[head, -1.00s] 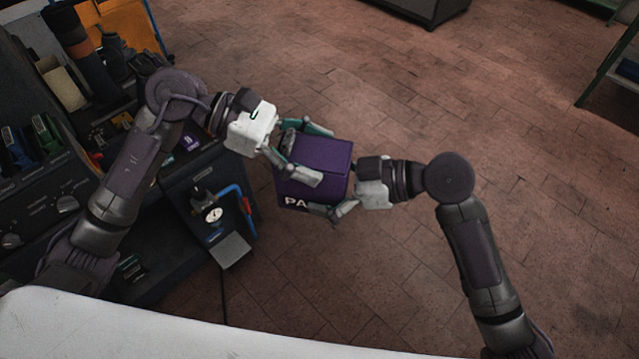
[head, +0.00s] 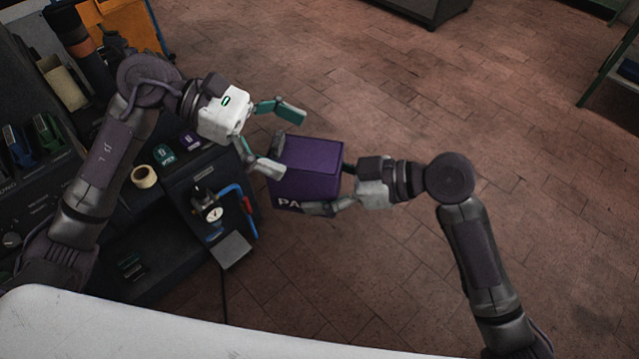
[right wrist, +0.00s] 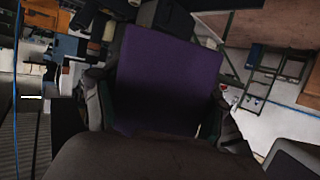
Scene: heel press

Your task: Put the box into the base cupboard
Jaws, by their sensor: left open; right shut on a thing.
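The purple box (head: 308,160) with white letters on its front is held in the air over the brick floor. It fills the middle of the right wrist view (right wrist: 165,80). My right gripper (head: 340,190) is shut on the box from its right side, with a finger along the lower front. My left gripper (head: 284,140) is open at the box's upper left. Its fingers are spread, one beyond the box and one near its left face; whether that finger touches cannot be told. The base cupboard cannot be clearly made out.
A dark workbench with a gauge device (head: 213,214), a tape roll (head: 144,177) and small items stands at left. An orange cabinet (head: 128,24) is behind it. A white surface (head: 150,325) spans the bottom.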

